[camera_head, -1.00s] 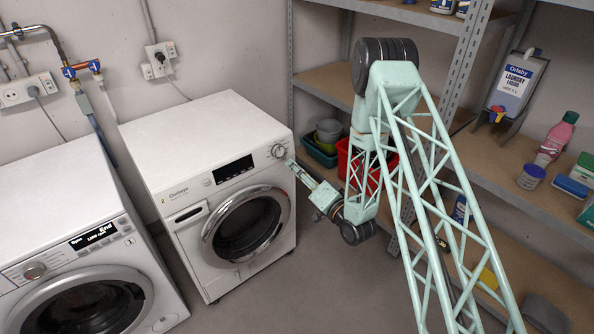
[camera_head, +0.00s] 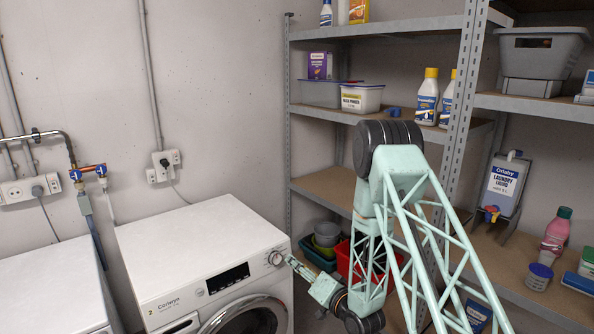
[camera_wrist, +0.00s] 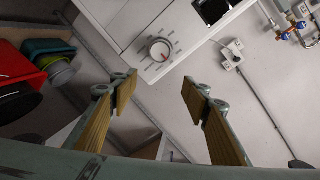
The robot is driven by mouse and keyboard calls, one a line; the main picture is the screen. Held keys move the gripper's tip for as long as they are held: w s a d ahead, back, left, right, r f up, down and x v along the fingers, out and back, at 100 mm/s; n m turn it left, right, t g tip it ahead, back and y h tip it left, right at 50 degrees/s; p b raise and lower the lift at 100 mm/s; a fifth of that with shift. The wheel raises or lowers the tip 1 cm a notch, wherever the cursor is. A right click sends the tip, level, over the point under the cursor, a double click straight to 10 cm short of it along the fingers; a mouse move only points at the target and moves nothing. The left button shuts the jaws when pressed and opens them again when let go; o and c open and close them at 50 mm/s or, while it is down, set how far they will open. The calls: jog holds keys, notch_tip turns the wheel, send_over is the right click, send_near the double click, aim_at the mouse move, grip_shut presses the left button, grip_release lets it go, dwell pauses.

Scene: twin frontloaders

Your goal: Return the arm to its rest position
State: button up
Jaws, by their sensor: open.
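My green lattice arm reaches down from the right of the head view, and its end points left toward the front of the right-hand washing machine (camera_head: 205,245). My gripper (camera_head: 294,261) is near the machine's round dial (camera_head: 275,258); the head view does not show clearly whether they touch. In the wrist view my gripper (camera_wrist: 160,88) is open, its two wood-coloured finger pads wide apart with nothing between them. The dial (camera_wrist: 160,50) lies beyond the fingertips there, apart from them.
Metal shelves (camera_head: 385,111) with bottles and boxes stand behind and right of my arm. A red bin (camera_head: 352,262) and a green bin (camera_head: 318,255) are close beside its lower part. Another washer (camera_head: 50,290) stands at left. A wall socket (camera_head: 164,165) is behind.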

jog(key=s+d+r+n+g+h, duration=0.15)
jog(key=d+r, duration=0.25)
jog(key=r, duration=0.4)
jog(key=s+d+r+g+h, duration=0.1)
jog(key=s+d+r+h, duration=0.2)
jog(key=d+r, duration=0.35)
jog(key=s+d+r+n+g+h, duration=0.1)
jog(key=s+d+r+h, duration=0.15)
jog(key=r, duration=0.65)
jog(key=s+d+r+g+h, duration=0.1)
jog(key=s+d+r, duration=0.25)
jog(key=s, duration=0.55)
jog(key=s+d+r+g, duration=0.15)
jog(key=s+r, duration=0.35)
jog(key=s, duration=0.5)
jog(key=s+d+r+g+h, duration=0.1)
jog(key=s+d+r, duration=0.25)
jog(key=s, duration=0.55)
jog(key=s+a+r+g, duration=0.1)
jog(key=s+r+g, duration=0.1)
jog(key=s, duration=2.5)
jog(key=shift+a+n+g+y, duration=0.15)
jog(key=shift+n+g+y, duration=0.15)
jog(key=shift+n+g, duration=0.2)
